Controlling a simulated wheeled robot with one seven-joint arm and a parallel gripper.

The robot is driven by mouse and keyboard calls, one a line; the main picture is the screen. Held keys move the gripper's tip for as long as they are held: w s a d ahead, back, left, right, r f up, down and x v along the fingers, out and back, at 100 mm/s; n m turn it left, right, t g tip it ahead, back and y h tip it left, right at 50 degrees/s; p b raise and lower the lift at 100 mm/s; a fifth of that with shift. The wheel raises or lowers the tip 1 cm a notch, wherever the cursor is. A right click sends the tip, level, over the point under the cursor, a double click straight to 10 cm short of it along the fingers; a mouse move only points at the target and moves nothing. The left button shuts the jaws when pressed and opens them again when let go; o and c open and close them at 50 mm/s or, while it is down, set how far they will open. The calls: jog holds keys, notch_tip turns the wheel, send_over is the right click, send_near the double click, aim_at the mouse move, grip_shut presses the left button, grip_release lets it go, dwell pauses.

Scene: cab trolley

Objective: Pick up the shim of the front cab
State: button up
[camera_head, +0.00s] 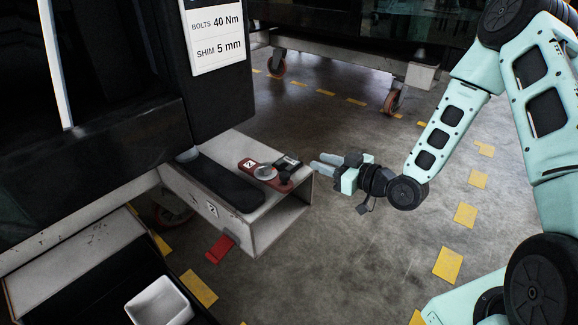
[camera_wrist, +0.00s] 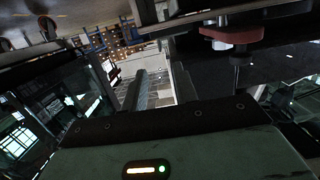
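In the wrist view a red part (camera_wrist: 235,37) shows at the upper right. My gripper (camera_head: 316,162) is level with the parts, just to their right, its fingers pointing left at them. Its fingers are apart and nothing shows between them.
A sign (camera_head: 216,35) on the cab reads bolts 40 Nm, shim 5 mm. A dark pad (camera_head: 222,182) lies on the beam. A red tag (camera_head: 220,248) hangs from its side. A white bin (camera_head: 158,303) stands at lower left. Open floor lies right of the beam.

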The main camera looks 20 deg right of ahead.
aim_at(290, 153)
jog(key=b+x, duration=0.2)
jog(key=x, duration=0.5)
jog(key=b+x, duration=0.3)
jog(key=x, duration=0.1)
jog(key=shift+w+a+f, duration=0.15)
jog(key=shift+w, duration=0.1)
jog(key=shift+w+a, duration=0.25)
jog(key=shift+w, duration=0.05)
grip_shut()
